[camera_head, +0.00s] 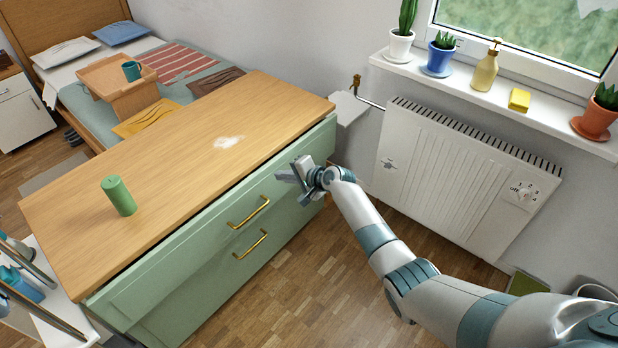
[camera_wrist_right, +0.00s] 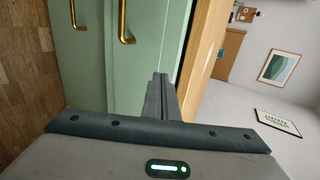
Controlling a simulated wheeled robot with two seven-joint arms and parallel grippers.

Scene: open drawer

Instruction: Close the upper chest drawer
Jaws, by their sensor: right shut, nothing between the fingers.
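A green chest (camera_head: 200,290) with a wooden top stands in the middle of the head view. Its upper drawer (camera_head: 185,250) has a brass handle (camera_head: 248,213); a thin dark gap runs between its front and the wooden top, so it looks slightly open. My right gripper (camera_head: 288,178) is shut and empty, at the right part of the upper drawer front, right of the handle; I cannot tell whether it touches. In the right wrist view the shut fingers (camera_wrist_right: 160,92) point along the green front, near the upper handle (camera_wrist_right: 127,22). My left gripper is not in view.
A green cylinder (camera_head: 118,196) stands on the chest top, with a pale patch (camera_head: 229,142) further back. The lower handle (camera_head: 250,245) sits below the upper one. A white radiator (camera_head: 455,170) is right of the chest. Wooden floor (camera_head: 290,285) is clear in front.

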